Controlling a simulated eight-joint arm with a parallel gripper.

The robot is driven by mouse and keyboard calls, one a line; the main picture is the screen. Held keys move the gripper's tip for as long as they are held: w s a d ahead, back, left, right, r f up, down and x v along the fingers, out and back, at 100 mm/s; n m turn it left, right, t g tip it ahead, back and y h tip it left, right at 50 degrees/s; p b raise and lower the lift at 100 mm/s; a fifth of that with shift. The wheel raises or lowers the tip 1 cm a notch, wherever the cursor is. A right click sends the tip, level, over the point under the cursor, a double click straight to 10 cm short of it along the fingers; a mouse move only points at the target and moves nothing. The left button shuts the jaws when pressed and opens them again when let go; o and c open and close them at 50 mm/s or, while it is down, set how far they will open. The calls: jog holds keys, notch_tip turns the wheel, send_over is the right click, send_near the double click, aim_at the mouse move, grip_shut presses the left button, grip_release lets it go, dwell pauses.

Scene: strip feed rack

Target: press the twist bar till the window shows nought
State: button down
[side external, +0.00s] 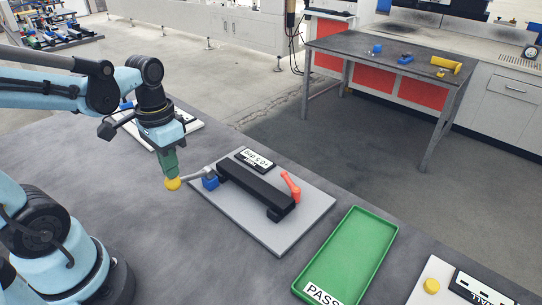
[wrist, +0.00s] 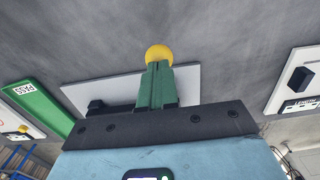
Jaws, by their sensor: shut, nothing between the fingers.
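The fixture is a light grey plate (side external: 300,222) with a black bar (side external: 256,188) across it and a blue block (side external: 210,183) at the bar's left end. A grey twist bar (side external: 194,177) runs left from the block to a yellow ball (side external: 173,184). A small window (side external: 257,160) behind the black bar shows upside-down digits, seemingly +0.5 deg, hard to read. My gripper (side external: 170,170) is shut and empty, its green fingertips directly above the yellow ball; I cannot tell if they touch. The wrist view shows the ball (wrist: 159,54) just beyond the fingertips (wrist: 158,68).
A red lever (side external: 291,187) stands at the black bar's right end. A green PASS tray (side external: 347,258) lies right of the plate. Another white plate with a yellow knob (side external: 431,286) is at the lower right, and one more plate (side external: 190,129) is behind my gripper.

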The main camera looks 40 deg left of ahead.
jog(key=shift+f, duration=1.25)
jog(key=shift+r, duration=4.5)
jog(key=w+d+f+t, duration=0.2)
jog(key=w+d+t, duration=0.3)
jog(key=d+t, duration=0.1)
jog(key=shift+f+t, duration=0.35)
jog(key=shift+t, duration=0.25)
jog(key=c, duration=1.8)
grip_release()
